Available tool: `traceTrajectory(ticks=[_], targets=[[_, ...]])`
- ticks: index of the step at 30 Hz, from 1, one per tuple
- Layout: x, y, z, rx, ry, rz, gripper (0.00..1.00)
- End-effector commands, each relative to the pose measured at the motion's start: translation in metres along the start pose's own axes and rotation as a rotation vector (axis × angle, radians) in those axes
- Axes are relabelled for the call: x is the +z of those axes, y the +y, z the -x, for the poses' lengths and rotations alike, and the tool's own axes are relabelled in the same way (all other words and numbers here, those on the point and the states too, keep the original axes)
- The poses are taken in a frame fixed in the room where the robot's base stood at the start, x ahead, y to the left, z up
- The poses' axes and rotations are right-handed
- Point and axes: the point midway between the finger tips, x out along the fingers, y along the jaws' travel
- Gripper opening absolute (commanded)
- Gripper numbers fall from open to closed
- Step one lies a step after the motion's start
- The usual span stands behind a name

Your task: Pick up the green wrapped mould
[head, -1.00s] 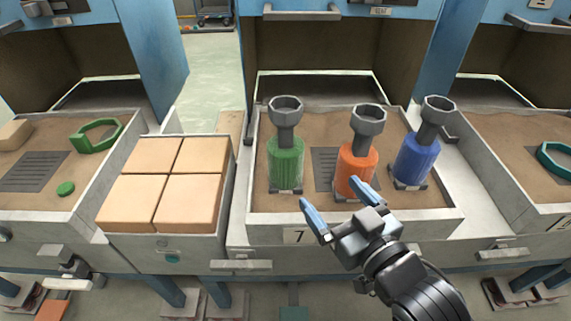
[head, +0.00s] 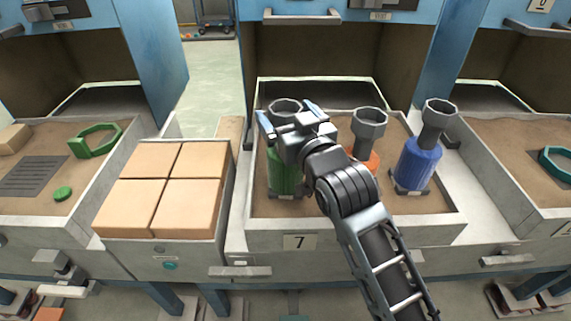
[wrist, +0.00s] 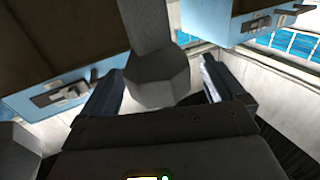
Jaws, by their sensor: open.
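The green wrapped mould (head: 286,178) stands in the sand tray marked 7, at its left side, with a grey octagonal cup (head: 284,106) on top. My gripper (head: 290,113) is open and sits at the height of the mould's grey upper part, hiding its neck. In the wrist view a grey faceted cup and stem (wrist: 155,78) lie between the two open fingers (wrist: 157,85). I cannot tell whether either finger touches it.
An orange wrapped mould (head: 368,160), partly hidden by my arm, and a blue wrapped mould (head: 417,165) stand to the right in the same tray (head: 345,235). Tan blocks (head: 160,190) fill the bin on the left. A dark open chamber (head: 315,60) is behind.

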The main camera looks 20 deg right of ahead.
Motion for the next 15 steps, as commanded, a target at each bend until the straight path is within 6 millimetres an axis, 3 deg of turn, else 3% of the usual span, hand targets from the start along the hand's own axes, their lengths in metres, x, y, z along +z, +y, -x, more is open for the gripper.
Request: traceTrajectory(ticks=[6, 15], targets=[[0.001, 0.002, -0.028, 0.000, 0.001, -0.002, 0.95], [0.001, 0.002, -0.032, 0.000, 0.001, 0.000, 0.95]])
